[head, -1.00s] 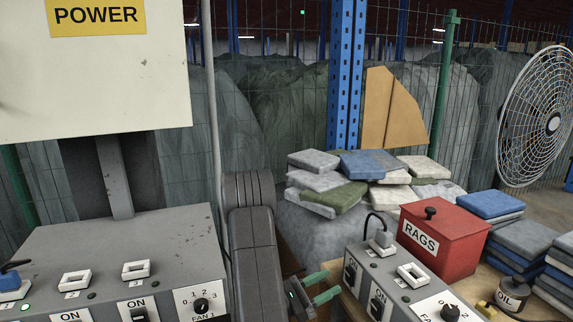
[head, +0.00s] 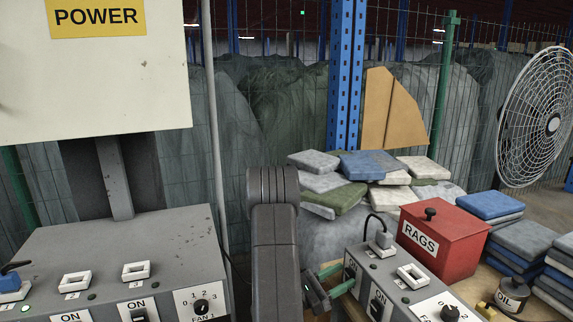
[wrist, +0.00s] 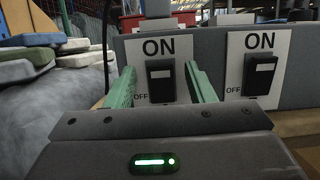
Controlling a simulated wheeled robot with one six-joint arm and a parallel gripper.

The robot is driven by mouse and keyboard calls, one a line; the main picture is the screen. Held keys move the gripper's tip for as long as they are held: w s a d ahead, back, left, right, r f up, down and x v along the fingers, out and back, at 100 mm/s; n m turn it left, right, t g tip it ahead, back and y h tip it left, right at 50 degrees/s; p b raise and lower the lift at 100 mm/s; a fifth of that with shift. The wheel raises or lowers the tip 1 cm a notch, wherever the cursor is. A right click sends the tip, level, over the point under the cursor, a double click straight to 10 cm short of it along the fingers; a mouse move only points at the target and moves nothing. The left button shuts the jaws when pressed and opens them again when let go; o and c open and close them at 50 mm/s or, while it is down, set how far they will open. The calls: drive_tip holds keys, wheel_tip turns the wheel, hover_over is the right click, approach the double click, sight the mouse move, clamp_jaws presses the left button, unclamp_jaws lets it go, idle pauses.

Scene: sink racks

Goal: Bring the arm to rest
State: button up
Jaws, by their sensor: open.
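My gripper (head: 338,278) is at the lower middle of the head view, at the left side of the right grey switch box (head: 425,290). In the wrist view its two green fingers (wrist: 162,88) are apart with nothing held between them. A black ON/OFF rocker switch (wrist: 161,81) shows between the fingers, on the front face of the box. A second rocker switch (wrist: 260,75) is to the right of the fingers. I cannot tell whether the fingertips touch the box.
A larger grey switch box (head: 130,255) stands at the left under a POWER panel (head: 120,90). A red RAGS box (head: 440,238), an OIL can (head: 511,294) and folded cloth stacks (head: 492,205) are at the right. A fan (head: 537,115) stands behind.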

drive_tip(key=v, duration=1.4)
drive_tip(key=x, duration=1.4)
drive_tip(key=shift+d+r, duration=0.1)
drive_tip(key=shift+d, duration=0.1)
drive_tip(key=shift+w+r+y+p, duration=0.1)
drive_tip(key=shift+r+y+p, duration=0.4)
drive_tip(key=shift+p, duration=0.6)
drive_tip(key=y+p, duration=0.1)
drive_tip(key=p, duration=0.1)
drive_tip(key=g+y+p, duration=0.1)
drive_tip(key=p, duration=0.2)
drive_tip(key=shift+d+r, duration=0.15)
drive_tip(key=shift+r, duration=0.1)
drive_tip(key=b+v, duration=0.1)
drive_tip(key=v, duration=0.6)
drive_tip(key=shift+a+f, duration=0.2)
drive_tip(key=shift+a, duration=0.05)
